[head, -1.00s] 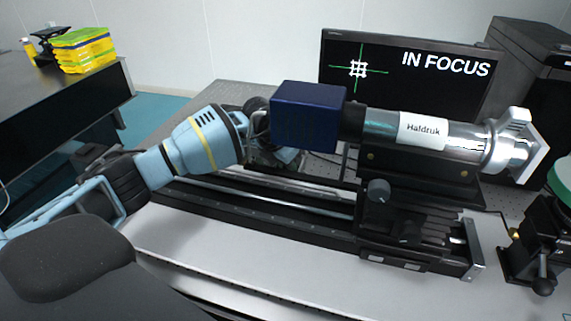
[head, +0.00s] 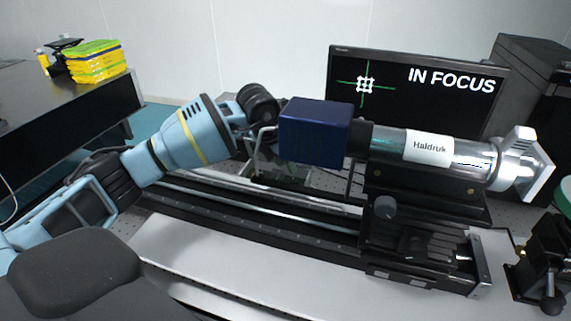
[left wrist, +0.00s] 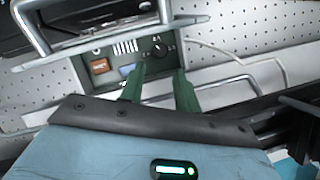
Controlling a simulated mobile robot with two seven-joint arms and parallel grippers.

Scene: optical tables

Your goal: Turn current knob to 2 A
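A grey-green panel unit (left wrist: 117,60) with a dark round knob (left wrist: 160,47) shows in the left wrist view, along with an orange switch (left wrist: 100,66) and a small blue display (left wrist: 127,70). The knob's setting is too small to read. My left gripper (left wrist: 160,71) has two green fingers spread apart with nothing between them. The fingers point toward the panel, with the knob just beyond their tips. In the head view the unit (head: 285,174) is mostly hidden behind the blue box and my left arm. My right gripper is not in view.
A metal handle bar (left wrist: 110,38) crosses near the panel. A dark blue box (head: 314,132) and a tube labelled Haldruk (head: 400,145) sit above a black rail (head: 250,220). A monitor (head: 430,105) reads IN FOCUS. Yellow-green stacked items (head: 97,62) lie far left.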

